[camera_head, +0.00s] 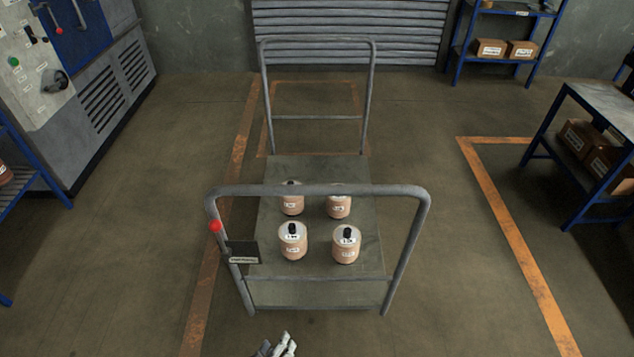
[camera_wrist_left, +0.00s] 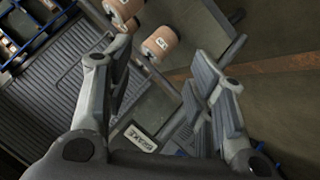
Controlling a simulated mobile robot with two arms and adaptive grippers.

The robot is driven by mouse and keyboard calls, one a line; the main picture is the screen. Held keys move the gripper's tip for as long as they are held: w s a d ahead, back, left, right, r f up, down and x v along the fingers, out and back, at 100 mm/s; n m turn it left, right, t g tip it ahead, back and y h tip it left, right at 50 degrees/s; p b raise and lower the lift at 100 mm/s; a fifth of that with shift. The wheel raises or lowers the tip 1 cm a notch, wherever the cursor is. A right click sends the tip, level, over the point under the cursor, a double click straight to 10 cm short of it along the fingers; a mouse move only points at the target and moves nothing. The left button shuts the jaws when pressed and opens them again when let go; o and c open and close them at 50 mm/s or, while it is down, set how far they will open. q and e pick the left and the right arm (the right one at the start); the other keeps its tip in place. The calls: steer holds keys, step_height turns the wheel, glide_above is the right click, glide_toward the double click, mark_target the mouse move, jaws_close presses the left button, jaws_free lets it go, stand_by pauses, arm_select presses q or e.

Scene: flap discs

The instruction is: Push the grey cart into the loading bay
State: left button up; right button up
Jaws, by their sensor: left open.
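The grey cart (camera_head: 270,230) stands in the middle of the head view, with a tall bar handle (camera_head: 320,190) at its near end and another at its far end. Several stacks of brown discs (camera_head: 346,244) stand upright on its deck. A red knob (camera_head: 215,226) and a dark labelled plate (camera_head: 243,247) sit on the near handle's left post. An orange-outlined floor area (camera_head: 313,83), seemingly the loading bay, lies beyond the cart before the shutter. My left gripper (camera_head: 283,346) is open and empty, below the cart's near end in the picture. The left wrist view shows its spread fingers (camera_wrist_left: 160,70) and a BRAKE label (camera_wrist_left: 140,137).
A grey machine cabinet (camera_head: 110,85) stands on the left. A blue-framed workbench (camera_head: 600,105) with boxes stands on the right, and a blue shelf (camera_head: 505,50) at the back right. Orange floor lines (camera_head: 510,235) run either side of the cart. The floor right of the cart is clear.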

arm_select(q)
steer(key=w+d+r+n+t+p, duration=0.1)
steer(key=w+r+n+t, duration=0.2)
steer(key=r, duration=0.7)
steer(key=w+d+r+n+t+p, duration=0.1)
steer(key=w+r+n+t, duration=0.15)
steer(key=w+r, duration=0.5)
steer(key=n+t+y+p, duration=0.2)
steer(key=n+y, duration=0.1)
steer(key=n, duration=0.4)
glide_toward(273, 194)
steer(key=w, duration=1.1)
steer(key=shift+f, duration=0.15)
arm_select(e)
steer(key=r, duration=0.4)
steer(key=shift+w+a+r, duration=0.15)
steer(key=shift+w+r, duration=0.15)
steer(key=shift+r, duration=0.05)
arm_select(q)
jaws_close()
arm_select(e)
steer(key=shift+a, duration=0.2)
